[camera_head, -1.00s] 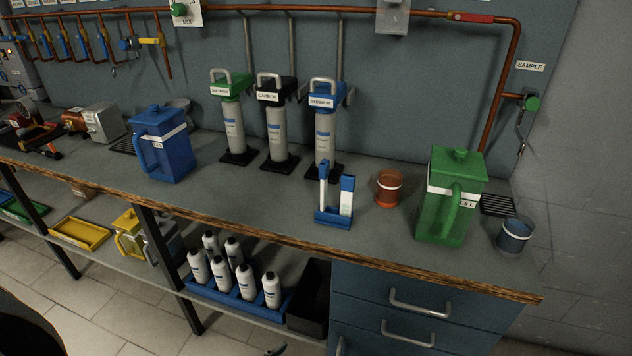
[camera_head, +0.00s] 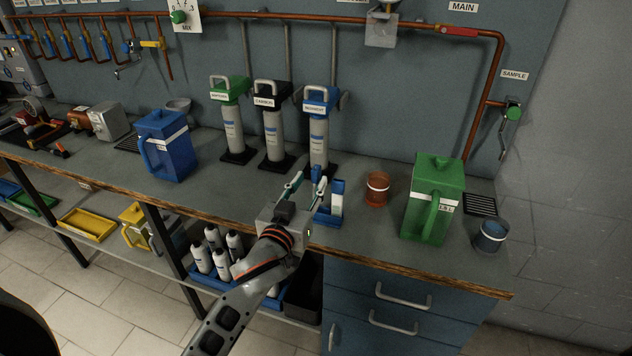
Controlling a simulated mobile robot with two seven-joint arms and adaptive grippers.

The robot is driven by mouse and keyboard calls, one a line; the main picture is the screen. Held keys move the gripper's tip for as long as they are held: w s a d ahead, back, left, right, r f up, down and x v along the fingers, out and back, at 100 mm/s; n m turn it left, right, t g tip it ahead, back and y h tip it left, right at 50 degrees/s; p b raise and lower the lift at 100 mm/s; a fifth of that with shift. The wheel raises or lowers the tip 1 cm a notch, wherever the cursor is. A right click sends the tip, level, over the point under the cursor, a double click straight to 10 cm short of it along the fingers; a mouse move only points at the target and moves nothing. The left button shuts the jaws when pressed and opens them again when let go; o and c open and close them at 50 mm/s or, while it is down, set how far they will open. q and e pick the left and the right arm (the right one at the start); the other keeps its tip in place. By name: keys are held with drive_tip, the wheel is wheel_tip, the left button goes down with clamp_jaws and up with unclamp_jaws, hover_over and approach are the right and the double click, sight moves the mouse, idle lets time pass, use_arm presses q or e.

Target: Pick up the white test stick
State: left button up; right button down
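The white test stick has a blue cap (camera_head: 316,173) and stands upright in a small blue holder (camera_head: 327,220) on the bench. Its white shaft is mostly hidden behind my gripper. A white-and-blue piece (camera_head: 337,203) stands on the right side of the same holder.
An orange cup (camera_head: 377,190) and a green jug (camera_head: 432,205) stand right of the holder. Three filter cylinders stand behind, the nearest with a blue top (camera_head: 320,100). A blue jug (camera_head: 163,150) is at left. White bottles (camera_head: 201,258) sit on the lower shelf.

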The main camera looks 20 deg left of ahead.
sight(314, 176)
use_arm(q)
drive_tip(key=w, duration=0.5)
drive_tip(key=shift+d+p, duration=0.1)
drive_tip(key=shift+p, duration=0.25)
clamp_jaws()
